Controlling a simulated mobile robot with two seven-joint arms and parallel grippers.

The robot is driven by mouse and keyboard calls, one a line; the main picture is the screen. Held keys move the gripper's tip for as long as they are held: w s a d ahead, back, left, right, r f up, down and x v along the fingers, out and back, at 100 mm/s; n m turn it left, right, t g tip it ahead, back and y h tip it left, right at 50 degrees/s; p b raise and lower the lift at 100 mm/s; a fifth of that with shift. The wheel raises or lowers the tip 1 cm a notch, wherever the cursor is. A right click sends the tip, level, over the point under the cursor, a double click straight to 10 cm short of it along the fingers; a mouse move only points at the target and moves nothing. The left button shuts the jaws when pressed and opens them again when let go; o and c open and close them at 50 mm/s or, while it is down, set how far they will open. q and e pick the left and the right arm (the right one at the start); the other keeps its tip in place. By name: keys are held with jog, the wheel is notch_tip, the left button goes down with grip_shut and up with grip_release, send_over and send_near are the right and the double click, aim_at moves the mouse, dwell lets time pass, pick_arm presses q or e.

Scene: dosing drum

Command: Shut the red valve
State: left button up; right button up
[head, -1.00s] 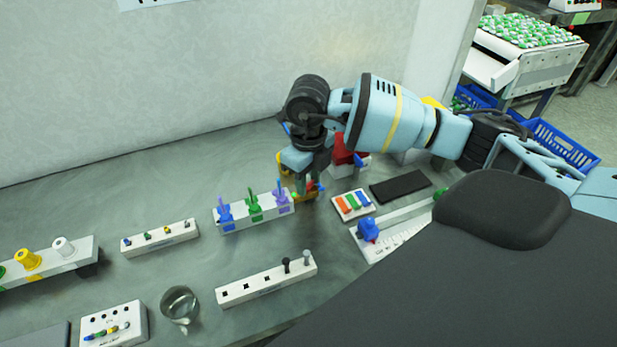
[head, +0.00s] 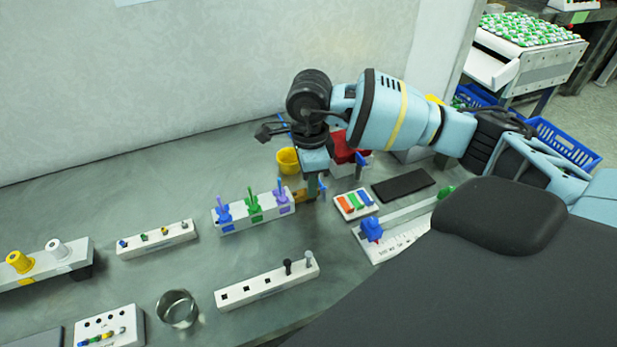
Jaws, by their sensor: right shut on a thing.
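My right gripper (head: 312,192) points down at the back middle of the table, just right of a white block (head: 232,227) with blue, green and purple levers. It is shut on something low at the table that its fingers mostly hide. A brass-orange body (head: 301,195) shows beside the fingertips; I take it for part of the red valve, but no red handle is clear now. My left gripper is not in view.
A yellow cup (head: 288,161) stands behind the gripper, and a red-topped box (head: 344,147) to its right. A colored-button panel (head: 356,203), a black pad (head: 403,185) and a blue-knobbed slider (head: 371,229) lie right. A glass (head: 177,309) stands in front.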

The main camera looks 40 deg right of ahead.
jog(key=shift+n, duration=1)
jog(key=shift+r, duration=0.1)
jog(key=o, duration=0.7)
jog(key=shift+r, duration=3.9)
